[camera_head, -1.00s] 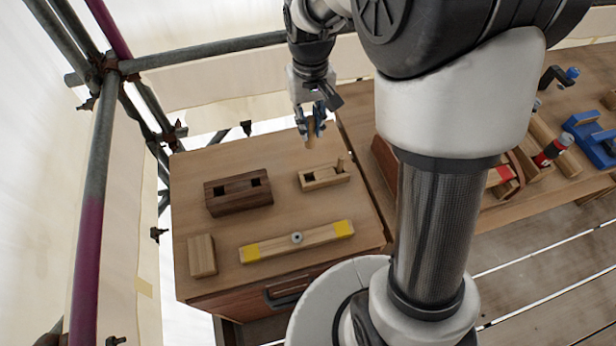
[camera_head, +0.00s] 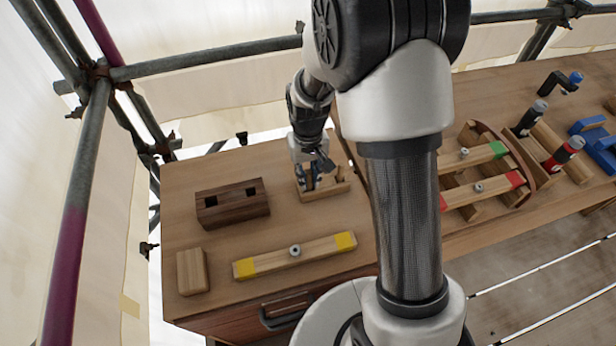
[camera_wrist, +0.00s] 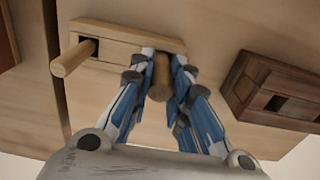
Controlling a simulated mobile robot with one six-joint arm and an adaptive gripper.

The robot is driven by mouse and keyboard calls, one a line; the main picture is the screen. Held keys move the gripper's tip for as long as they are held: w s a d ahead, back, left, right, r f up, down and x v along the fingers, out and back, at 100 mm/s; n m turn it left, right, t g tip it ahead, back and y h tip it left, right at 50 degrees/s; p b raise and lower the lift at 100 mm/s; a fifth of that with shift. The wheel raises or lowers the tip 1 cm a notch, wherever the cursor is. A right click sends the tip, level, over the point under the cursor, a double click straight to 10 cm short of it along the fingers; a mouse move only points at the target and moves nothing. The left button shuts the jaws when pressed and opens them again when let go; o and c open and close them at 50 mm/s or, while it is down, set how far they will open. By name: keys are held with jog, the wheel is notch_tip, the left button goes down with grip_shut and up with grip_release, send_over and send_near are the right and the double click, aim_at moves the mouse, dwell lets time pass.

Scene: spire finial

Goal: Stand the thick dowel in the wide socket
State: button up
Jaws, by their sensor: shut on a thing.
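My gripper (camera_head: 312,182) is shut on the thick dowel, a round light wood peg that shows between the fingers in the wrist view (camera_wrist: 160,80). It points down at one end of the light wood socket block (camera_head: 335,191), also in the wrist view (camera_wrist: 118,38). The fingers hide that end's socket, so I cannot tell whether the dowel's lower end is in it or just above. A thinner dowel (camera_wrist: 72,58) stands in the block's other opening.
A dark wood block (camera_head: 232,208) with two square openings stands to the left. A small wood block (camera_head: 192,272) and a yellow-ended bar (camera_head: 295,258) lie nearer the front. Red- and green-ended bars (camera_head: 485,189) lie on the right bench. Bare tabletop separates the near pieces.

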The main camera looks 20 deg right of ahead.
jog(key=o, duration=0.8)
jog(key=shift+f, duration=0.2)
jog(key=shift+r, duration=0.1)
notch_tip(320, 180, up, 12)
jog(key=p, duration=0.4)
jog(key=s+r+t, duration=0.2)
jog(key=s+r, duration=0.7)
jog(key=r, duration=0.3)
jog(key=s+r+t, duration=0.2)
jog(key=s+r, duration=0.2)
jog(key=s, duration=0.9)
jog(key=shift+t, duration=0.3)
jog(key=shift+r, duration=0.1)
